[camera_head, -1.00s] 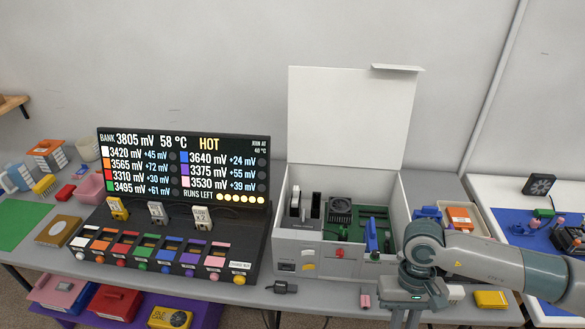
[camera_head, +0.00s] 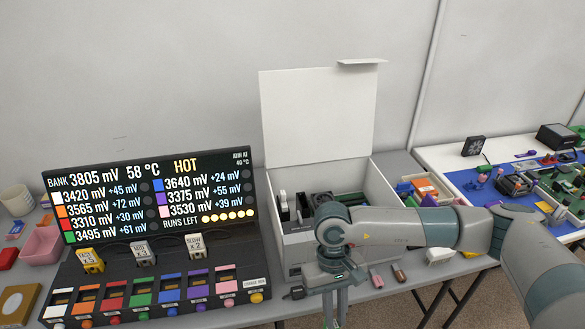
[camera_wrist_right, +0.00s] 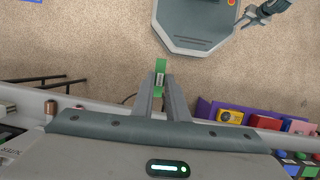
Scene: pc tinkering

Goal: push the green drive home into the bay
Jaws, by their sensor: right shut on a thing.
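My right gripper (camera_head: 335,318) hangs in front of the white open-lidded computer case (camera_head: 299,250), at the table's front edge in the head view. In the right wrist view its two fingers (camera_wrist_right: 162,92) are shut on the green drive (camera_wrist_right: 160,67), a small green block with a pale label. The drive sticks out past the fingertips over the floor, apart from the case. My arm hides much of the case front and interior, and I cannot make out the bay. My left gripper is not in view.
A black battery station with a lit screen (camera_head: 150,192) stands left of the case. Small pink (camera_head: 376,280) and brown (camera_head: 399,274) pieces lie right of the gripper. A white side table (camera_head: 440,160) with a blue mat is at the right. A purple shelf (camera_wrist_right: 205,108) sits low.

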